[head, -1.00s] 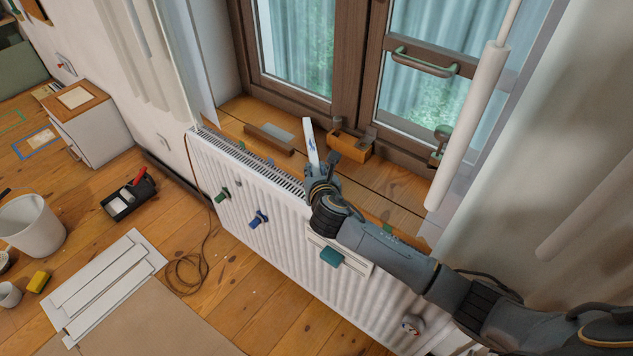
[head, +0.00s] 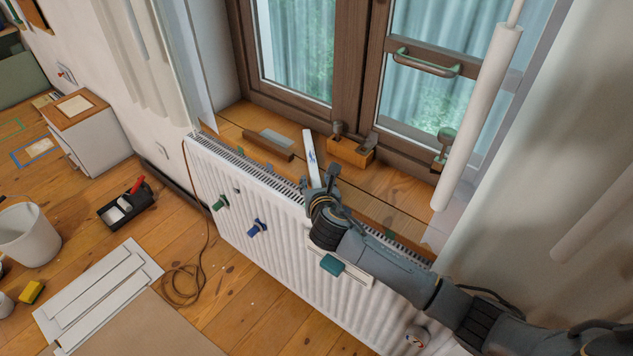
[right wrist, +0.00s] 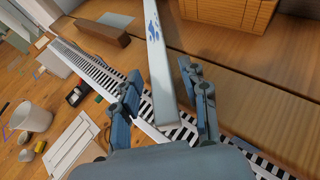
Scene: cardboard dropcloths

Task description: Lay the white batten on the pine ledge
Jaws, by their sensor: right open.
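The white batten (head: 309,148), a narrow strip with a blue mark, reaches from my right gripper over the pine ledge (head: 400,208) below the window. In the right wrist view the batten (right wrist: 159,62) runs between the fingers, its near end above the radiator's slotted top. It looks laid flat on the ledge, but its underside contact is hidden. My right gripper (head: 323,180) is open at the batten's near end. In the right wrist view the fingers of the gripper (right wrist: 164,94) stand apart on both sides, with gaps visible. My left gripper is not in view.
A brown block (head: 266,147) lies left of the batten on the ledge, and an orange wooden block (head: 350,152) stands to its right. The white radiator (head: 285,225) runs along the ledge's front.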

